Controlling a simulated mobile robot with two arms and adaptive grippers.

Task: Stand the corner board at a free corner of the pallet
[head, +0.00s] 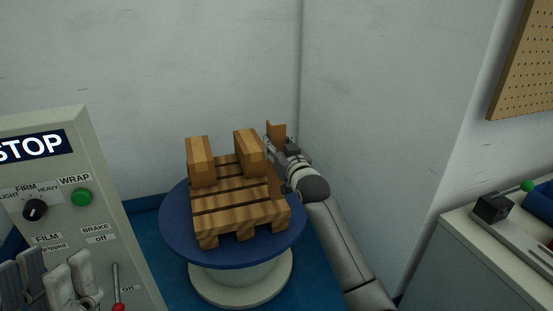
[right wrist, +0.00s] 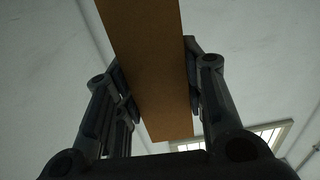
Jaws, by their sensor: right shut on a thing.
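The wooden pallet (head: 240,222) lies on a round blue turntable (head: 180,235). Two brown blocks stand on it, one at the far left (head: 200,165) and one at the far right (head: 249,152). My right gripper (head: 280,151) is beside the pallet's far right side, shut on the brown corner board (head: 277,130). The board stands roughly upright, partly hidden by the gripper. In the right wrist view the board (right wrist: 150,70) runs between the two fingers. I cannot tell whether its foot touches the pallet. Grey finger-like parts, seemingly my left gripper (head: 55,268), show at the lower left.
A control panel (head: 95,165) with STOP and WRAP markings stands at the left. White walls (head: 385,100) meet in a corner close behind the turntable and right arm. A grey cabinet (head: 450,265) with a dark block (head: 492,207) on top stands at the right.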

